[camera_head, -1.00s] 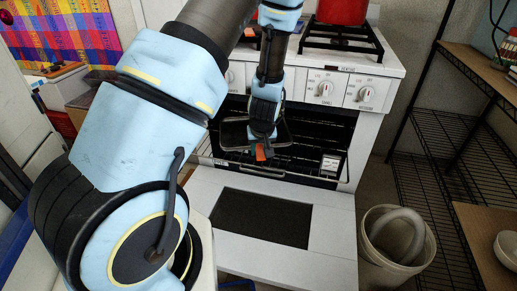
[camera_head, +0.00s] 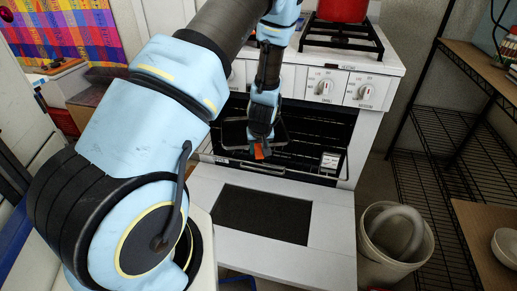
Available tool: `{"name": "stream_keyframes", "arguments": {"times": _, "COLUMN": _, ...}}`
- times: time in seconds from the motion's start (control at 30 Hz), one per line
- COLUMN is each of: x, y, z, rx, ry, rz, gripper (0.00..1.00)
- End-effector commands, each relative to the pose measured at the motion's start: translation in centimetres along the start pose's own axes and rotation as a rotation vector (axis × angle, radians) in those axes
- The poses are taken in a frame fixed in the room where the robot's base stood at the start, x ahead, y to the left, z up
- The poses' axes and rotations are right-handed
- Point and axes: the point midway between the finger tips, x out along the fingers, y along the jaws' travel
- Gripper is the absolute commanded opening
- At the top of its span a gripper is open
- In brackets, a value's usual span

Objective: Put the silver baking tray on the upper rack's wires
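The baking tray (camera_head: 283,136), dark grey with a thin pale rim, shows behind my gripper inside the open oven (camera_head: 322,134). It looks about level near the oven's mouth, and my wrist hides its middle. My gripper (camera_head: 262,152) points down at the tray's near edge, its orange fingertips in front of the rim. I cannot tell whether the fingers grip the rim or stand just apart from it. The upper rack (camera_head: 305,146) shows as thin dark wires around the tray. Whether the tray rests on these wires is too small to tell.
The oven door (camera_head: 320,215) is folded down flat below the gripper. A red pot (camera_head: 342,10) stands on the stove top. A white bin (camera_head: 371,243) stands right of the door. A black wire shelf (camera_head: 430,130) is at the right.

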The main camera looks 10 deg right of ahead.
Motion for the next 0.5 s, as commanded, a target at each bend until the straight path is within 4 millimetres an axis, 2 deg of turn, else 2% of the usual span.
{"name": "stream_keyframes", "arguments": {"times": 0.03, "x": -0.02, "y": 0.00, "z": -0.01, "rx": 0.000, "ry": 0.000, "rz": 0.000, "gripper": 0.47}}
{"name": "stream_keyframes", "arguments": {"times": 0.2, "x": -0.03, "y": 0.00, "z": -0.02, "rx": 0.000, "ry": 0.000, "rz": 0.000, "gripper": 0.66}}
{"name": "stream_keyframes", "arguments": {"times": 0.5, "x": -0.30, "y": 0.01, "z": -0.13, "rx": 0.000, "ry": 0.000, "rz": 0.000, "gripper": 0.67}}
